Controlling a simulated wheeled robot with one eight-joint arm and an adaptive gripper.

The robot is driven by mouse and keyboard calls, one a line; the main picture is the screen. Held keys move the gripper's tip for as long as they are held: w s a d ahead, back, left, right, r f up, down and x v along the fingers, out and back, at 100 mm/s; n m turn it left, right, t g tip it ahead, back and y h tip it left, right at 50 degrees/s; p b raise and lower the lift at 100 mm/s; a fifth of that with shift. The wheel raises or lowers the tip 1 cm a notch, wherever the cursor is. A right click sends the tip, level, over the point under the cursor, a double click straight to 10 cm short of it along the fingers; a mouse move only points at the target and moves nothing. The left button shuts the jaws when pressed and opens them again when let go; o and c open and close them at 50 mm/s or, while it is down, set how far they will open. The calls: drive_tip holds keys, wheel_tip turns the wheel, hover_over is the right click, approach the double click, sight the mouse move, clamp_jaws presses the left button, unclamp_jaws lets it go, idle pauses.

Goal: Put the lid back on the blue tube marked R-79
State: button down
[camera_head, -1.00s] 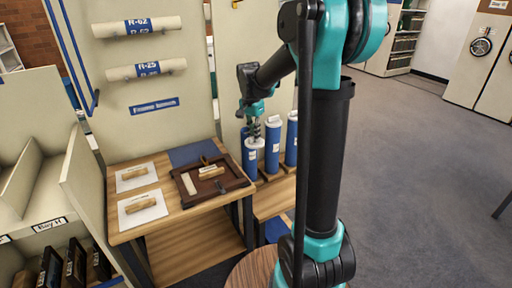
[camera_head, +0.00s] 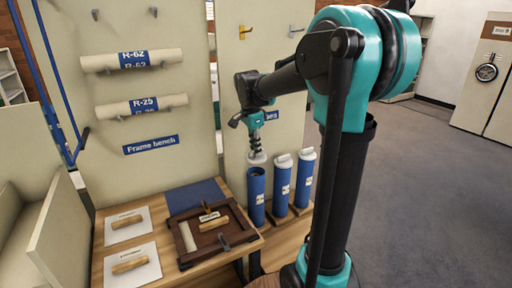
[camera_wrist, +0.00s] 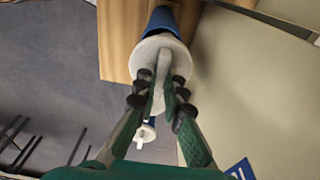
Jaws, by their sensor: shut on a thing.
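My gripper (camera_head: 256,148) is shut on a white lid (camera_head: 257,158), which also shows between the fingers in the wrist view (camera_wrist: 150,48). The lid is held a little above the leftmost blue tube (camera_head: 256,198), apart from it. This tube stands upright with a dark open mouth. Two more blue tubes, the middle one (camera_head: 281,186) and the right one (camera_head: 303,182), stand beside it with white lids on. The tubes carry small labels that I cannot read, so I cannot tell which is R-79.
The tubes stand on a wooden stand (camera_head: 272,258). The frame bench left of them holds a brown frame (camera_head: 180,240) and two white sheets with wooden pieces. A panel with rolls (camera_head: 105,62) rises behind the bench. Open floor (camera_head: 430,190) lies to the right.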

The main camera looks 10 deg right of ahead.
sight(256, 160)
drive_tip(key=shift+f, duration=2.4)
drive_tip(key=shift+f, duration=0.15)
idle(0.5)
drive_tip(key=c, duration=1.6)
unclamp_jaws()
drive_tip(key=shift+o, duration=0.8)
drive_tip(key=o, duration=0.4)
drive_tip(key=shift+r, duration=3.5)
drive_tip(key=shift+c, duration=0.4)
